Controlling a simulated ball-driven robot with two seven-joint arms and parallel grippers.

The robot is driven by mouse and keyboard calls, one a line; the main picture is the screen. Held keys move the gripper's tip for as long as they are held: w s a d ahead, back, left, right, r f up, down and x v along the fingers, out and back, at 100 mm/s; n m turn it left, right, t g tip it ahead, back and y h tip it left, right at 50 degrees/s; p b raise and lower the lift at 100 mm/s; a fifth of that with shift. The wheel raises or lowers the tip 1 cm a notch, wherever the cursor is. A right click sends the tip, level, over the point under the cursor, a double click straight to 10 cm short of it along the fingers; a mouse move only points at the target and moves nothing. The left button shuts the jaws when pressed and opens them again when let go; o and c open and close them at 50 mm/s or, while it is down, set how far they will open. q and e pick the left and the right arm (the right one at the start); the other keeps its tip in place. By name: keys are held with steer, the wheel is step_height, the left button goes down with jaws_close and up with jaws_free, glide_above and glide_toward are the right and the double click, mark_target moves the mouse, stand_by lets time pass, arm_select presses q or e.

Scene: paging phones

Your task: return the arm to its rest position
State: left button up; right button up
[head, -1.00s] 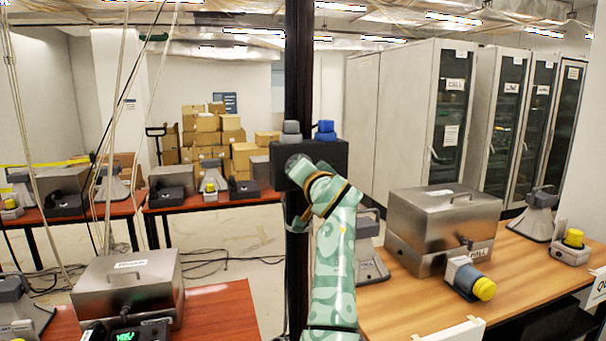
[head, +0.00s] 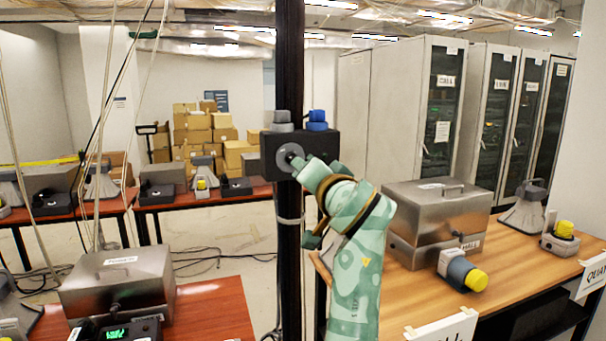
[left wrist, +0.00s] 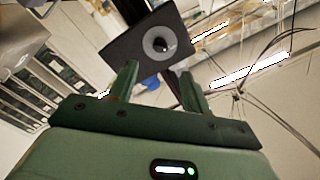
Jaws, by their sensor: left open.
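My patterned green arm (head: 352,265) rises from the bottom of the head view, right of centre. It bends at a dark-banded joint, and its upper end overlaps the right part of a black box on a post. My right gripper is not in view.
The black post (head: 289,255) stands near mid-picture, its box (head: 268,150) carrying grey and blue caps. A wooden table (head: 545,270) at right holds a metal case (head: 437,205) and a yellow-tipped device (head: 462,273). A reddish table (head: 215,310) is at lower left.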

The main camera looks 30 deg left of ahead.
arm_select(q)
steer(key=shift+s+d, duration=0.3)
steer(key=shift+d, duration=0.05)
